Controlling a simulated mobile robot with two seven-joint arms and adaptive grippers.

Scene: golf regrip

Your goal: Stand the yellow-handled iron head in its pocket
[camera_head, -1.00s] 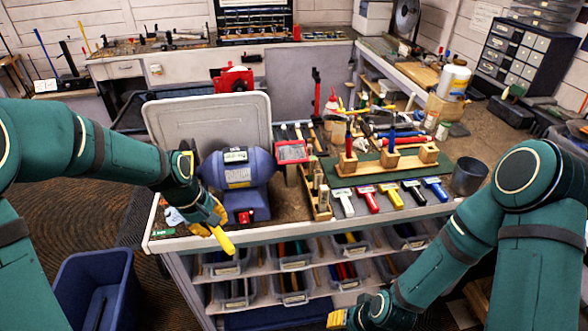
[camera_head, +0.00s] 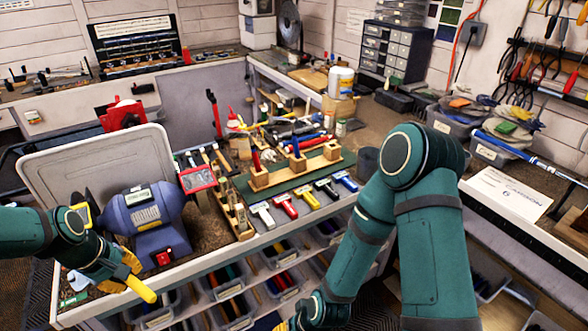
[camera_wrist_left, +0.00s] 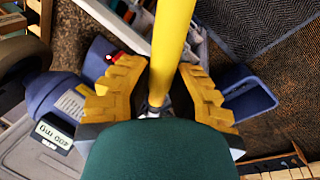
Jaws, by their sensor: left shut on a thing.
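My left gripper (camera_head: 124,270) is at the bench's front left, in front of the blue bench grinder (camera_head: 145,212). It is shut on the yellow-handled iron head; the yellow handle (camera_head: 142,289) sticks out toward the front right. In the left wrist view the yellow handle (camera_wrist_left: 173,45) passes between the gripper's ridged fingers (camera_wrist_left: 158,92), with a bit of metal at its lower end. The head itself is hidden. On a green mat, a wooden rack has three blocks: a red handle stands at the left block (camera_head: 259,180), a blue one at the middle block (camera_head: 298,166). The right block (camera_head: 331,152) has no handle. My right gripper (camera_head: 284,325) is mostly cut off at the bottom edge.
Several coloured T-shaped tools, among them a red one (camera_head: 285,205), lie along the bench front. A red-framed box (camera_head: 197,180) and a wooden tool holder (camera_head: 236,212) stand between grinder and rack. A dark cup (camera_head: 368,162) is right of the rack. Bins hang below.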

